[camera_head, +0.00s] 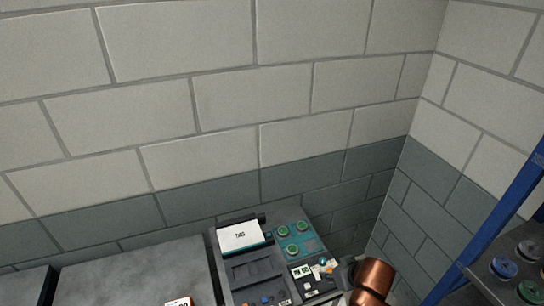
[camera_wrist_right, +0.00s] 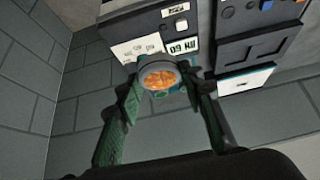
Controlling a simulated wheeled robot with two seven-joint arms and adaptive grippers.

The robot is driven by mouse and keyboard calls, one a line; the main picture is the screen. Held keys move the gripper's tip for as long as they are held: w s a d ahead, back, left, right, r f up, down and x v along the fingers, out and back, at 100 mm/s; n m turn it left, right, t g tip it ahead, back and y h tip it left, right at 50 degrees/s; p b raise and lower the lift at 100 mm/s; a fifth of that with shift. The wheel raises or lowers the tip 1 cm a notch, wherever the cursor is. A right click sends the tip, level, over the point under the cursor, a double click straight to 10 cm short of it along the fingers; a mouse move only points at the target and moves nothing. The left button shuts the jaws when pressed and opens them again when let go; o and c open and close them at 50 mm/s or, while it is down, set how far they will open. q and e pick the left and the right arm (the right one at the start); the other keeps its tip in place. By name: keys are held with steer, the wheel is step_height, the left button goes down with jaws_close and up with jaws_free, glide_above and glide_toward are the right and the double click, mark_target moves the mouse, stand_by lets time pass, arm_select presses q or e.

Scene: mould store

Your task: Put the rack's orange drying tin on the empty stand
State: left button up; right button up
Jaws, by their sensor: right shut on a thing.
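In the right wrist view, my right gripper (camera_wrist_right: 160,88) is shut on a round tin with a grey-teal rim and an orange inside, the orange drying tin (camera_wrist_right: 160,76). The green fingers stand on either side of it. Behind it are a printed card and an "RN 60" label. In the head view, part of my right arm, copper-coloured, enters at the bottom right beside a bench unit; the tin cannot be made out there. I cannot identify the empty stand for certain. My left gripper is in neither view.
The dark bench unit (camera_head: 252,272) carries a white box (camera_head: 241,236) and several green round pieces on a teal panel (camera_head: 312,241). A blue-framed rack (camera_head: 508,209) at the right holds round tins (camera_head: 503,267). Block walls close the back and right. The grey bench top (camera_head: 130,275) is mostly bare.

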steer(key=shift+w+d+r+m+h+b, duration=0.2)
steer(key=shift+m+h+b, duration=0.15)
steer(key=shift+m, duration=0.25)
steer(key=shift+w+d+r+m+h+b, duration=0.1)
steer(key=shift+w+d+m+h+b, duration=0.1)
steer(key=shift+m+h+b, duration=0.3)
steer(key=shift+d+r+m, duration=0.3)
steer(key=shift+m, duration=0.3)
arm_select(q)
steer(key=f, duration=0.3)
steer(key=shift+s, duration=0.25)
arm_select(e)
steer(key=shift+s+d+r, duration=0.1)
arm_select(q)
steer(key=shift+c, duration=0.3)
